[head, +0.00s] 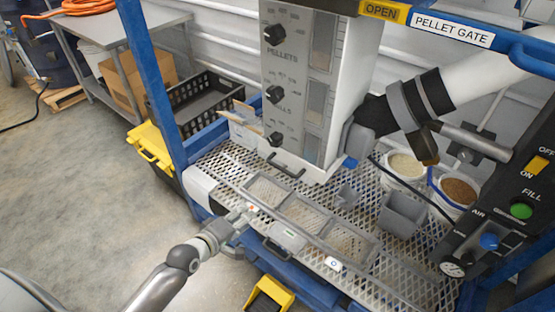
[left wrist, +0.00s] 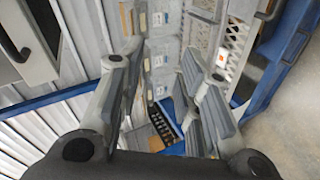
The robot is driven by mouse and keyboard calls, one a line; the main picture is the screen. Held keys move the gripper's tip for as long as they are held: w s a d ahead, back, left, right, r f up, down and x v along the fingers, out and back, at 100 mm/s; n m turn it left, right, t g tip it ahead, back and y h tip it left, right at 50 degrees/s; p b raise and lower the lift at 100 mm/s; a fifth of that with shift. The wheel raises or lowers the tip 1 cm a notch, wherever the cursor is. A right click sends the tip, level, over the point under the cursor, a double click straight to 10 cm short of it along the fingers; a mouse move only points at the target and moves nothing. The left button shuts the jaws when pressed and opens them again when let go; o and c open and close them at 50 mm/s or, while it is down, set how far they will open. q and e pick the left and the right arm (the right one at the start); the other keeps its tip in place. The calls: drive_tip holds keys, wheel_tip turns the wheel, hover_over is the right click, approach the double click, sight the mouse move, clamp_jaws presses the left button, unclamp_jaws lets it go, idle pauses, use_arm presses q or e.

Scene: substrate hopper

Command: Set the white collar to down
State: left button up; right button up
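A thick white tube (head: 480,82) slants down from the upper right to the side of the hopper (head: 312,75). Black and grey rings (head: 420,98) circle its lower end, and a grey rod (head: 475,140) sticks out below. I cannot tell which part is the white collar or how it is set. My left gripper (head: 248,211) is at the front left edge of the mesh deck, near the framed trays and well apart from the tube. In the left wrist view its fingers (left wrist: 163,90) are spread with nothing between them. My right gripper does not show.
The mesh deck (head: 385,255) carries grey framed trays (head: 305,215) and a small grey bin (head: 400,215). Two white buckets (head: 457,192) stand behind. A blue post (head: 150,75) rises at left. A black control panel (head: 510,215) stands at right.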

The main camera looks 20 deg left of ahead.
use_arm(q)
drive_tip(key=n+t+h, duration=0.2)
approach(277, 165)
drive_tip(key=f, duration=0.1)
drive_tip(key=p+x, duration=0.1)
drive_tip(key=x, duration=0.3)
drive_tip(key=p+x, duration=0.1)
drive_tip(key=x, duration=0.3)
drive_tip(key=shift+w+d+r, duration=0.1)
drive_tip(key=shift+w+r, duration=0.05)
drive_tip(key=shift+w, duration=0.15)
drive_tip(key=shift+w+d, duration=0.25)
drive_tip(key=shift+w, duration=0.4)
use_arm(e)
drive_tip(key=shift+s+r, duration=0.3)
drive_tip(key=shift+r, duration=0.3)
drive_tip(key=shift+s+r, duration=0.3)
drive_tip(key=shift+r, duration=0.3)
use_arm(q)
clamp_jaws()
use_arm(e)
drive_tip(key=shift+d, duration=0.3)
use_arm(q)
drive_tip(key=shift+f, duration=0.25)
